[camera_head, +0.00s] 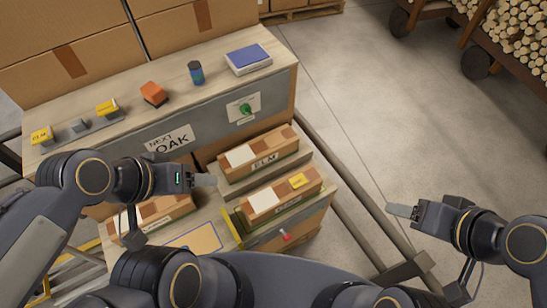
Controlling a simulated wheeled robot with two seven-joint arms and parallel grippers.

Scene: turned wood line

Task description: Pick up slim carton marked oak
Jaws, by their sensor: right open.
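Several slim brown cartons lie below a shelf. One carton (258,155) at the back reads ELM. A second carton (283,198) in front has a white label and a small yellow tag; its wording is too small to read. A third carton (165,212) at the left is partly hidden by my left arm, and its marking is unclear. A sign (170,142) on the shelf front reads NEXT OAK. My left gripper (204,180) hovers over the left side, left of the front carton; its opening cannot be made out. My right gripper (396,211) is open and empty, over the floor at right.
The shelf top holds yellow-tagged blocks (107,108), an orange block (153,94), a dark cup (196,72) and a blue-topped book (248,58). A green knob (245,108) and a red one (285,237) stick out.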

